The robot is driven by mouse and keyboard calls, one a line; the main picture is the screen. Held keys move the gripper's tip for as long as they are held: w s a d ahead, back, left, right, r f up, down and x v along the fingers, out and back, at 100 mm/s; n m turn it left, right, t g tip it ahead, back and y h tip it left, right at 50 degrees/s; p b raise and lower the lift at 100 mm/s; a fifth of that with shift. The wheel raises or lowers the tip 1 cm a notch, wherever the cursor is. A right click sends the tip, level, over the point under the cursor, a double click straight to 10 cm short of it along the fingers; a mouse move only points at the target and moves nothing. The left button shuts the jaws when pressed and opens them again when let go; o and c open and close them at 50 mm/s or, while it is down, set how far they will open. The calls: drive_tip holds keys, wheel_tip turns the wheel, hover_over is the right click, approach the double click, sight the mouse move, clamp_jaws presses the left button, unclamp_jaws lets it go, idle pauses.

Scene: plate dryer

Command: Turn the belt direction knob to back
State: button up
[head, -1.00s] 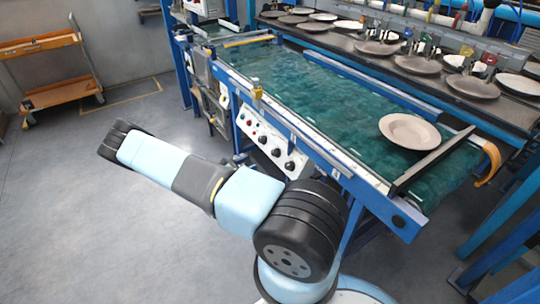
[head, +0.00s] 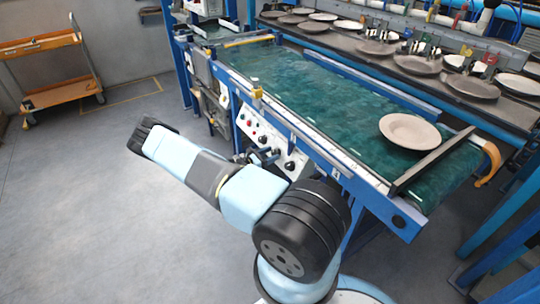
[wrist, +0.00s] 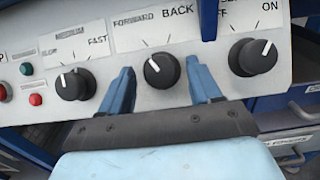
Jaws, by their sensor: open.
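The belt direction knob (wrist: 162,70) is black and round with a white pointer line, on a white panel between the words FORWARD and BACK. Its pointer is tilted up and left, toward FORWARD. My gripper (wrist: 160,75) is open, with one blue finger on each side of this knob in the wrist view. A gap shows between each finger and the knob; I cannot tell how deep the fingers reach. In the head view my gripper (head: 262,157) is at the control panel (head: 246,121), partly hidden by my arm.
A speed knob (wrist: 75,84) is left of my gripper and an on/off knob (wrist: 253,57) is close on the right. Red and green buttons (wrist: 36,99) are at far left. Above the panel, the green belt (head: 300,85) carries a plate (head: 409,131).

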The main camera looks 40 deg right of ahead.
drive_tip(key=c, duration=1)
drive_tip(key=shift+w+m+g, duration=0.1)
drive_tip(key=shift+m+g, duration=0.2)
drive_tip(key=shift+m, duration=0.2)
drive_tip(key=m+g, duration=0.2)
drive_tip(key=m, duration=0.1)
drive_tip(key=m+g+y, duration=0.1)
drive_tip(key=m, duration=0.3)
drive_tip(key=shift+w+g+y, duration=0.2)
drive_tip(key=shift+g+y, duration=0.1)
drive_tip(key=shift+g, duration=0.1)
drive_tip(key=m+g+y, duration=0.1)
drive_tip(key=m, duration=0.2)
drive_tip(key=m+g+y, duration=0.1)
drive_tip(key=m, duration=0.3)
drive_tip(key=shift+w+d+r+y, duration=0.1)
drive_tip(key=shift+r+y, duration=0.05)
drive_tip(key=shift+y, duration=0.25)
drive_tip(key=shift+m, duration=0.3)
drive_tip(key=o, duration=1)
